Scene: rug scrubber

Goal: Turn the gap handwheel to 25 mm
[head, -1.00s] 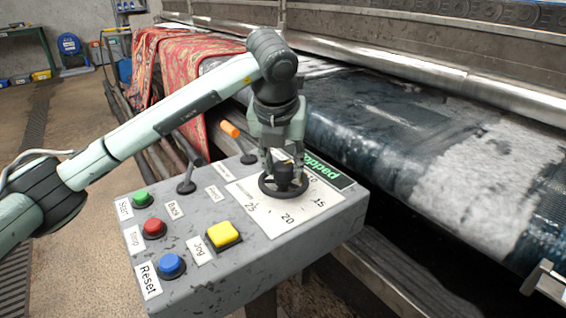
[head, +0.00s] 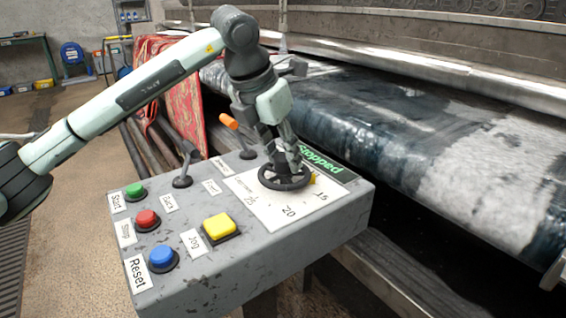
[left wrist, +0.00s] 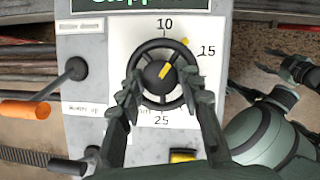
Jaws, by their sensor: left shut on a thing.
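The gap handwheel (head: 285,178) is a dark spoked wheel on a white dial plate (head: 268,212) on the grey control box. My left gripper (head: 291,166) comes down on it from above, tilted, and is shut on the wheel. In the left wrist view the two fingers (left wrist: 165,98) sit on either side of the handwheel (left wrist: 160,52). A yellow pointer (left wrist: 185,41) at the rim lies between the 10 and 15 marks. The 25 mark shows below the wheel; 20 is hidden there by a finger. My right gripper (left wrist: 282,75) seems to show at the right edge.
The control box (head: 290,240) carries green, red, blue and yellow buttons. A black lever (head: 184,165) and an orange-handled lever (head: 229,121) stand left of the dial. The display (head: 322,164) reads Stopped. A wet roller (head: 365,125) lies behind, with a red rug (head: 185,85).

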